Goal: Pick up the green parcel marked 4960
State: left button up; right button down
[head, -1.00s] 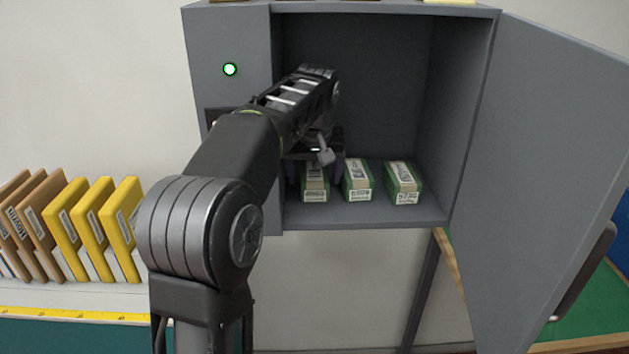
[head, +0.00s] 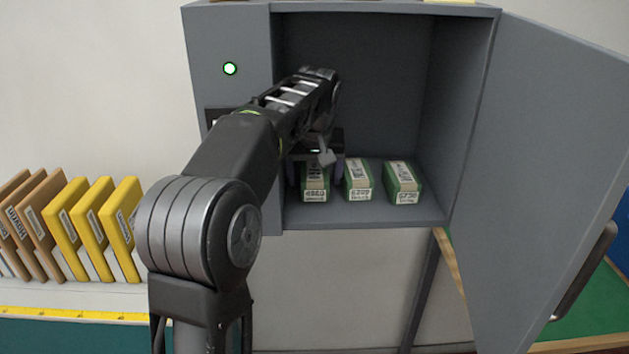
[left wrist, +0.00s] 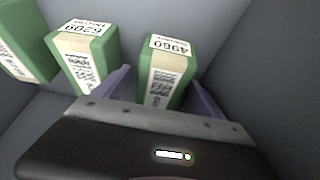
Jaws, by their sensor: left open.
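The green parcel marked 4960 (head: 315,188) stands in the open grey locker, leftmost of three green parcels. In the left wrist view the 4960 parcel (left wrist: 167,70) shows its white label between the two purple fingers. My left gripper (head: 318,172) is open, with one finger on each side of this parcel. In the left wrist view the left gripper (left wrist: 163,88) has a visible gap to the parcel on its right side; whether the left finger touches it I cannot tell. My right gripper is not in view.
The parcel marked 6209 (head: 358,180) stands close to the right of 4960, and one marked 6730 (head: 404,183) stands farther right. The locker door (head: 545,150) hangs open on the right. Yellow and brown parcels (head: 90,215) stand on a shelf at left.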

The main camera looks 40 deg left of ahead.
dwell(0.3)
pick_arm(q)
jog(key=c, duration=1.6)
